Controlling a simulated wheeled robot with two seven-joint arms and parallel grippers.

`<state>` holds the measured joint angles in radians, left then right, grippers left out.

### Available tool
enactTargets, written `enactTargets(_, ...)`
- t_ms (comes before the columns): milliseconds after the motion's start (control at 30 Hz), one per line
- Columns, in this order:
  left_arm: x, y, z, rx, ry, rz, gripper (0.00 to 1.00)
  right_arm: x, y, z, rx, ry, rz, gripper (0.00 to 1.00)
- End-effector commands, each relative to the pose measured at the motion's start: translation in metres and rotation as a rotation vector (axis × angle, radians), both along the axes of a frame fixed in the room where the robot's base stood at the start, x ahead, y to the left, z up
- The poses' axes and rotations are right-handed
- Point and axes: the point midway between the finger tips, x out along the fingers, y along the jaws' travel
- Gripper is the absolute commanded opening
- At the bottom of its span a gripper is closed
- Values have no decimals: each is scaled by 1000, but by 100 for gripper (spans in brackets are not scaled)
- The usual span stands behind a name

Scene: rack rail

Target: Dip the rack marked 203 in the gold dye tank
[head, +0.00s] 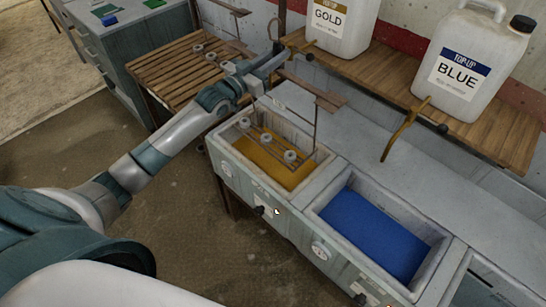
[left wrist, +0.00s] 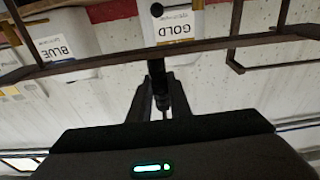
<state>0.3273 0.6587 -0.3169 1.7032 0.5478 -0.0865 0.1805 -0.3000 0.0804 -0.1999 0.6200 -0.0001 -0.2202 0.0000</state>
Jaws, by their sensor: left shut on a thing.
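My left gripper (head: 276,60) is above and behind the gold tank, shut on a brown metal rack. The rack's thin post (head: 316,125) drops to a lower bar with pale discs (head: 267,137) inside the outline of the gold dye tank (head: 212,146). I cannot tell whether the discs touch the gold dye (head: 252,155). In the left wrist view, the fingers (left wrist: 161,100) are closed below the rack's long brown bar (left wrist: 120,62). No number is readable on the rack. My right gripper is not in view.
The blue dye tank (head: 317,207) adjoins on the right. A second rack (head: 211,57) with discs is at the slatted wooden stand (head: 160,72). GOLD (head: 340,25) and BLUE (head: 470,65) jugs stand on a wooden shelf behind, with a tap (head: 404,128) hanging forward.

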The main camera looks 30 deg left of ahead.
Motion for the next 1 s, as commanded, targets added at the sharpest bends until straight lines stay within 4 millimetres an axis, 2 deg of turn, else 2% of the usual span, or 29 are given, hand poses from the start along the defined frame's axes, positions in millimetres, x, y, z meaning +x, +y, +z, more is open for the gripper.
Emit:
enactTargets(600, -6, 2, 1, -1, -5, 0, 0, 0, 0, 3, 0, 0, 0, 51)
enactTargets(767, -6, 2, -9, 0, -4, 0, 0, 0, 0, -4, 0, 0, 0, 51)
enactTargets(1000, -6, 2, -35, -1, -4, 0, 0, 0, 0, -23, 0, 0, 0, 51)
